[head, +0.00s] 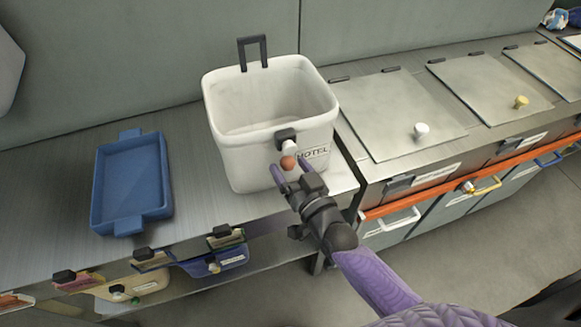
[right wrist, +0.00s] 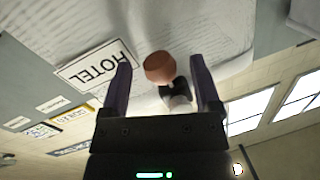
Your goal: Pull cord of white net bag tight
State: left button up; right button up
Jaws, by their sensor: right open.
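The white bag (head: 225,150) stands open and upright on the metal counter, with a black handle at its back rim and a "HOTEL" label on its front. At its front hang a black clip (head: 285,135), a white piece below it and a reddish-brown ball (head: 288,162). My right gripper (head: 291,173) is open at the ball. In the right wrist view the ball (right wrist: 160,67) sits between the two fingertips (right wrist: 161,72), with visible gaps on both sides. The cord itself cannot be made out. My left gripper is not in view.
A blue tray (head: 130,180) lies on the counter to the left. Lidded bins (head: 400,115) with knobs stand to the right, above an orange rail (head: 430,196). Small bins (head: 215,262) with tags sit below the counter's front edge. Bare counter lies between tray and bag.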

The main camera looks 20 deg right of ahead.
jog(key=shift+w, duration=0.35)
grip_shut()
dwell(0.9)
dwell(0.4)
